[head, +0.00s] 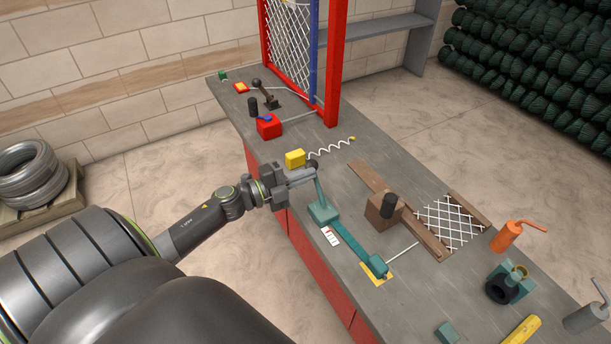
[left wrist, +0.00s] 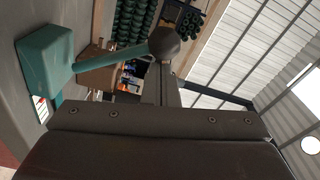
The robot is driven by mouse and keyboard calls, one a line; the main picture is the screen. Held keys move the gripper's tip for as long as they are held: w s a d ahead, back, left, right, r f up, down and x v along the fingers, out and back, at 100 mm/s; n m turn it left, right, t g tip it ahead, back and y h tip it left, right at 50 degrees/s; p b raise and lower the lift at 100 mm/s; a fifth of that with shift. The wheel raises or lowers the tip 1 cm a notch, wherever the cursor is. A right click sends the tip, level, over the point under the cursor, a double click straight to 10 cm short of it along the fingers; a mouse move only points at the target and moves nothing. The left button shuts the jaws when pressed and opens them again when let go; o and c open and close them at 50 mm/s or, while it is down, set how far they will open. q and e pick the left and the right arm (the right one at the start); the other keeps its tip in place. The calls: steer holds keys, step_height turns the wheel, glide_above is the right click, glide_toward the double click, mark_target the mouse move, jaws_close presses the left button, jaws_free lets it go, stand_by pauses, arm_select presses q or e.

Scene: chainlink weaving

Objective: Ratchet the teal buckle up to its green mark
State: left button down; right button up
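The teal buckle (head: 322,212) sits on the grey bench, with its teal lever (head: 319,189) rising to a dark round knob (head: 312,164). In the left wrist view the buckle body (left wrist: 45,60) is at the left and the knob (left wrist: 164,43) is near the centre. My left gripper (head: 314,174) is at the knob, its fingers close together; I cannot tell whether they touch it. A teal strap (head: 350,243) runs to a teal end block (head: 377,265) on a yellow patch. A white card (head: 331,236) with small red marks lies beside the strap. No green mark is clear. My right gripper is out of view.
A yellow block (head: 295,159) with a white coil stands just behind the gripper. A brown block (head: 383,209) and a wire mesh panel (head: 450,222) lie to the right. An orange tool (head: 507,236) is farther right. The red frame (head: 336,70) stands at the back.

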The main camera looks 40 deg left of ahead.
arm_select(q)
steer(key=shift+a, duration=0.1)
steer(key=shift+w+a+f+n+t, duration=0.15)
steer(key=shift+w+a+f+n, duration=0.2)
steer(key=shift+a+f+n, duration=0.85)
steer(key=shift+w+a+f+n+t, duration=0.1)
steer(key=shift+w+a+f+n, duration=0.4)
steer(key=shift+n, duration=1.35)
steer(key=shift+w+a+f+n+t, duration=0.2)
steer(key=shift+a+f+n, duration=0.7)
steer(key=shift+n, duration=0.65)
steer(key=shift+d+f, duration=0.1)
steer(key=shift+d, duration=0.05)
